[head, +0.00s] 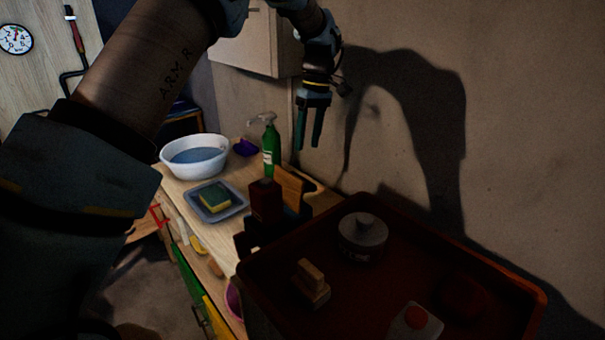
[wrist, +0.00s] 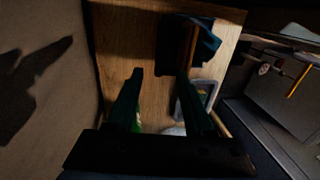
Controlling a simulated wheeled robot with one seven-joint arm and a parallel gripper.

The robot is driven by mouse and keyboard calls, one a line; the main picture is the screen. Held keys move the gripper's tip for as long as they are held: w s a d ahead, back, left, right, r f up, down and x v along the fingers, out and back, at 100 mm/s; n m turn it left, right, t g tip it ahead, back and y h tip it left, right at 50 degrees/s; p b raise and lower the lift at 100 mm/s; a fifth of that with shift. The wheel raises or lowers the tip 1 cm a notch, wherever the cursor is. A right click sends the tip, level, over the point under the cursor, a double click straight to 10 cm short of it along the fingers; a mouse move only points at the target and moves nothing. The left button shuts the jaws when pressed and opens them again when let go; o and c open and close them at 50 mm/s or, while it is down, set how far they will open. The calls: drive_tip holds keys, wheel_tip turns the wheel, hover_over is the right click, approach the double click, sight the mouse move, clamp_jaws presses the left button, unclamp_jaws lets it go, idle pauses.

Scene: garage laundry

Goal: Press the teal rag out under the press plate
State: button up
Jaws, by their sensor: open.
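My gripper (head: 309,147) hangs fingers down in the air by the wall, behind and above the bench. It is open and empty; the wrist view shows its two fingers (wrist: 160,77) apart with bench top between them. A teal rag (wrist: 208,40) shows in the wrist view at the top of the bench, against an upright wooden plate (wrist: 190,45). The same plate (head: 291,187) stands in the head view behind a dark red block (head: 266,201). I cannot make out the rag in the head view, or tell whether it is pinned.
A green spray bottle (head: 270,146) stands near my gripper. A white bowl of water (head: 196,157) and a grey tray (head: 231,207) with a sponge (head: 214,199) are left of the plate. A red-rimmed cart top (head: 500,272) with a tin (head: 362,240) and brush (head: 311,287) is in front.

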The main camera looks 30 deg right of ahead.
sight(302, 177)
drive_tip(key=f+p, duration=0.1)
drive_tip(key=f, duration=0.2)
drive_tip(key=a+f, duration=0.1)
drive_tip(key=f, duration=0.2)
drive_tip(key=f+p, duration=0.1)
drive_tip(key=f, duration=0.2)
drive_tip(key=shift+s+a+f+p, duration=0.15)
drive_tip(key=shift+a+f+p, duration=0.15)
drive_tip(key=shift+a, duration=0.1)
clamp_jaws()
idle(0.9)
